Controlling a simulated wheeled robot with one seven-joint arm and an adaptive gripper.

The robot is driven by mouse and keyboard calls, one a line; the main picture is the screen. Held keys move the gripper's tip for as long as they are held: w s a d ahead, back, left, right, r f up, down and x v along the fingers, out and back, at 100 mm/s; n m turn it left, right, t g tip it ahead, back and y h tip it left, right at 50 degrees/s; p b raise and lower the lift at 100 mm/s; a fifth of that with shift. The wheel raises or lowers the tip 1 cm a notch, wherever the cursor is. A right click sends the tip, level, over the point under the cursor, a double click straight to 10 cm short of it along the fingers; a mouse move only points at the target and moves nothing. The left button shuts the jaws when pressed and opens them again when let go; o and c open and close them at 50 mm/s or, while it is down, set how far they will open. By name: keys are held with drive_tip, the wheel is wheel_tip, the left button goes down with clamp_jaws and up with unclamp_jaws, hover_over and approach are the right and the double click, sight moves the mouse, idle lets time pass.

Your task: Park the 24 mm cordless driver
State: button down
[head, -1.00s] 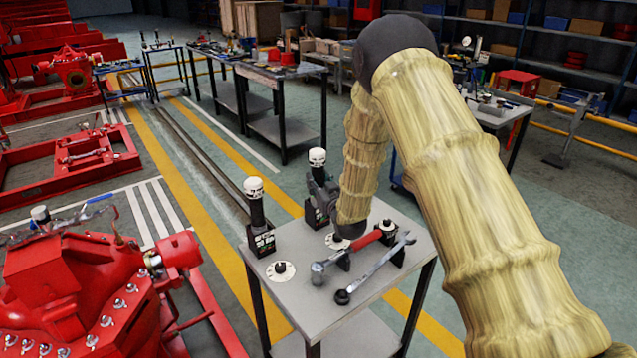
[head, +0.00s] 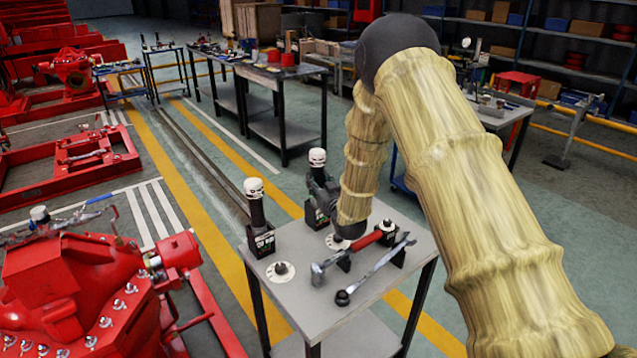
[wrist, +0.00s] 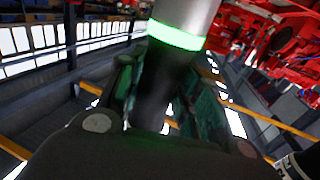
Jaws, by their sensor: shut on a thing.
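Two cordless drivers with white tops, black bodies and dark lower blocks are at the small grey table (head: 362,290). One driver (head: 259,220) stands upright at its left back corner. The other driver (head: 318,182) is upright at the back edge, beside my forearm. My gripper (wrist: 160,98) is shut around the dark body of a driver (wrist: 185,22), whose pale end has a glowing green ring. I cannot read the size labels. Whether the held driver's lower block touches the table is unclear.
White round marks with dark centres (head: 281,271) lie on the tabletop. A red-handled hammer (head: 352,254) and a wrench (head: 375,269) lie across the front on dark supports. A red pump (head: 85,285) stands close on the left. Workbenches (head: 280,75) stand behind.

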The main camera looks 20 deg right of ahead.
drive_tip(key=shift+f+b, duration=0.75)
drive_tip(key=shift+f, duration=0.25)
idle(0.6)
drive_tip(key=c, duration=0.9)
unclamp_jaws()
drive_tip(key=shift+f, duration=0.1)
drive_tip(key=shift+s, duration=0.1)
drive_tip(key=s, duration=0.8)
drive_tip(key=s+d, duration=0.1)
drive_tip(key=s, duration=0.2)
drive_tip(key=shift+s, duration=0.4)
